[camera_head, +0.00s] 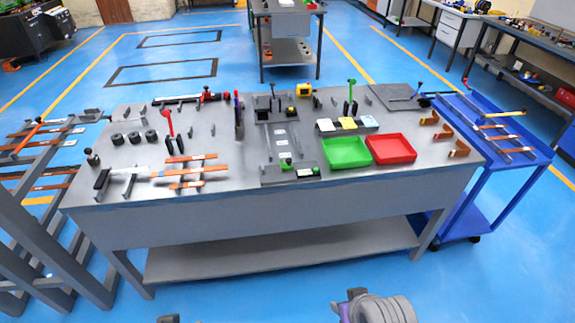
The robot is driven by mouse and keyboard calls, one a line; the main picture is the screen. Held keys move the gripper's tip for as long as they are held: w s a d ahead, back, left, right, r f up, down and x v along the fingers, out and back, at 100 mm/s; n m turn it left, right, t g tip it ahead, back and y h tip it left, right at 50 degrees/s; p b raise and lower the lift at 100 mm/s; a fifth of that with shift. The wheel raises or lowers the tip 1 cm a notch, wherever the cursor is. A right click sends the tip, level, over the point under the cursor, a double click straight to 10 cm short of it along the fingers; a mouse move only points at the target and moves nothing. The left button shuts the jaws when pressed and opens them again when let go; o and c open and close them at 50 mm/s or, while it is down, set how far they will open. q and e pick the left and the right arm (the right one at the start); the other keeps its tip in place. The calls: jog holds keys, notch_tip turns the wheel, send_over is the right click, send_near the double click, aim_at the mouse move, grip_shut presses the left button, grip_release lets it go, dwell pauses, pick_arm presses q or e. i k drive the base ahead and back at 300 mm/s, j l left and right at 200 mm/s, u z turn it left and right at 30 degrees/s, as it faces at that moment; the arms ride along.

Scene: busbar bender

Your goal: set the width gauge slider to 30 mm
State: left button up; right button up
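A grey fixture with two parallel rails (283,142) stands at the middle of the workbench (230,200). A dark plate with a green knob (286,164) sits at its front end. It may be the width gauge and its slider, but I cannot tell for sure. No scale reading or 30 mm mark is legible at this size. Neither gripper shows clearly.
A green tray (346,164) and a red tray (391,161) sit right of the fixture. Copper bars (190,174) lie on the bench's left half. A blue cart (510,165) stands at the right, a bar rack (30,190) at the left.

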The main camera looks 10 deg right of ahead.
aim_at(289, 167)
jog(key=i, duration=1.3)
jog(key=z, duration=0.05)
